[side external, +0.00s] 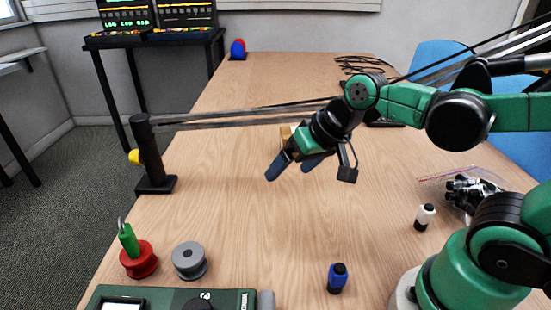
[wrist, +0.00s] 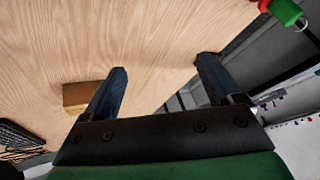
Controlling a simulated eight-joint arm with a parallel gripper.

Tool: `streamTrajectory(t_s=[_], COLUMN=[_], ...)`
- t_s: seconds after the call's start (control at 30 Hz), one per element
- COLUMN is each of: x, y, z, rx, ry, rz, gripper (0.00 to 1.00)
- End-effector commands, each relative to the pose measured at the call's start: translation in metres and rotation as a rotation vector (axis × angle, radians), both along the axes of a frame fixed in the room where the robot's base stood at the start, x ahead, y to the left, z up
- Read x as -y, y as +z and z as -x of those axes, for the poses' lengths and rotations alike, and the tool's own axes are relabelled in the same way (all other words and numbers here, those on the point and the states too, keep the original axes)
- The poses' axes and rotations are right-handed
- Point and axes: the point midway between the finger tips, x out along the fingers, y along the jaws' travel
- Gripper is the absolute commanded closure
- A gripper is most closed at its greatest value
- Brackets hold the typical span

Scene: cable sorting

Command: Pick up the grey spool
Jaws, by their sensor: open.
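The grey spool (side external: 189,260) lies on the table at the front left in the side external view, just right of the red spool. I do not see it in the wrist view. My gripper (side external: 289,170) is in the air over the middle of the table, up and to the right of the grey spool in the picture and well apart from it. Its two dark blue fingers are open with nothing between them; they also show in the wrist view (wrist: 162,64).
A red spool (side external: 139,262) with a green-handled tool (side external: 129,240) stands left of the grey spool. A green device (side external: 172,299) lies in front. A black post (side external: 150,155) holds cables stretched across the table. A blue bottle (side external: 337,278) and white bottle (side external: 425,216) stand right.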

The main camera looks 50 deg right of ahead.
Motion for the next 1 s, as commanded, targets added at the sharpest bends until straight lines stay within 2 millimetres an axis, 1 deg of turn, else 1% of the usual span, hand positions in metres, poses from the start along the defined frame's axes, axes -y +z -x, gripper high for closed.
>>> streamTrajectory(t_s=[0.03,0.1,0.27,0.4,0.5,0.63,0.8,0.9,1.0], x=[-0.007,-0.02,-0.049,-0.073,-0.088,-0.105,-0.118,-0.122,-0.125], y=[-0.001,-0.005,-0.019,-0.036,-0.05,-0.071,-0.094,-0.101,-0.105], z=[-0.009,-0.02,-0.045,-0.063,-0.073,-0.078,-0.076,-0.072,-0.07], rx=[-0.038,-0.106,-0.296,-0.494,-0.654,-0.879,-1.129,-1.22,-1.266], ry=[-0.055,-0.144,-0.339,-0.493,-0.592,-0.705,-0.802,-0.832,-0.846], rz=[-0.087,-0.227,-0.53,-0.762,-0.907,-1.061,-1.179,-1.208,-1.22], gripper=[0.16,0.16,0.16,0.16,0.16,0.16,0.16,0.16,0.16])
